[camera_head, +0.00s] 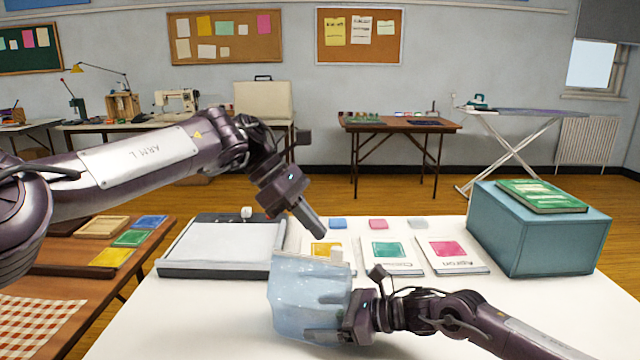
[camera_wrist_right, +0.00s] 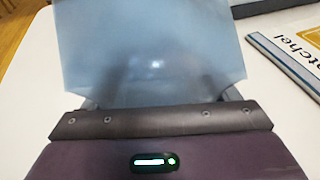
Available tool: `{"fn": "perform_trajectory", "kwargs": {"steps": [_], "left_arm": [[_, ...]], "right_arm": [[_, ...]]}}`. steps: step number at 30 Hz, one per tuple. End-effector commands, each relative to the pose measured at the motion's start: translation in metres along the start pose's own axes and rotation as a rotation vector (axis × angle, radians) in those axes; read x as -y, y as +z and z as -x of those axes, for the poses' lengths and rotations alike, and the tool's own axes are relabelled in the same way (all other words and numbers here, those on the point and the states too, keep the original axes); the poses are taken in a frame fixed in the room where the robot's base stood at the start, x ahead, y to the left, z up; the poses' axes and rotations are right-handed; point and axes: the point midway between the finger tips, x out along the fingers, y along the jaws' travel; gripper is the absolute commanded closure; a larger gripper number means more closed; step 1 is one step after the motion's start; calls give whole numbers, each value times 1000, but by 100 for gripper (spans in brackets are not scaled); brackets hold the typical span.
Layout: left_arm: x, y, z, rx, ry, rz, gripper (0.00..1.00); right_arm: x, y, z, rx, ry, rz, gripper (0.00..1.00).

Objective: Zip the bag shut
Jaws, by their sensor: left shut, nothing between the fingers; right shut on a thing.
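The bag (camera_head: 300,300) is a translucent pale blue pouch, held upright at the front middle of the white table. A small pale piece (camera_head: 337,255) shows at its top right; I cannot tell if it is the zip slider. My right gripper (camera_head: 350,318) is shut on the bag's right side. In the right wrist view the bag (camera_wrist_right: 150,55) spreads out beyond the closed jaws (camera_wrist_right: 160,112). My left gripper (camera_head: 318,232) is shut and empty, pointing down above the bag's top edge, seemingly apart from it. The zip line itself is not clear.
A paper trimmer (camera_head: 215,252) lies behind left of the bag. Pattern booklets, including a green one (camera_head: 390,252) and a pink one (camera_head: 452,252), lie behind it. A teal box (camera_head: 545,245) with a green book (camera_head: 540,194) stands right. The table's front right is mostly clear.

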Motion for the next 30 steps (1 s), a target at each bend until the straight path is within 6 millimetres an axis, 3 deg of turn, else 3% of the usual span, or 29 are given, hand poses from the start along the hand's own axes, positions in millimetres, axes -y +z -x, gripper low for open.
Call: {"fn": "perform_trajectory", "kwargs": {"steps": [12,22,23,25,27,30], "left_arm": [[0,17,28,0,1,-1,100],[0,19,31,0,1,-1,100],[0,19,31,0,1,-1,100],[0,19,30,0,0,-1,100],[0,19,30,0,0,-1,100],[0,19,30,0,0,-1,100]], "right_arm": [[0,-1,0,-1,0,-1,32],[0,0,0,-1,1,-1,32],[0,0,0,-1,1,-1,16],[0,0,0,-1,0,-1,7],[0,0,0,-1,0,-1,0],[0,0,0,0,0,-1,0]]}}
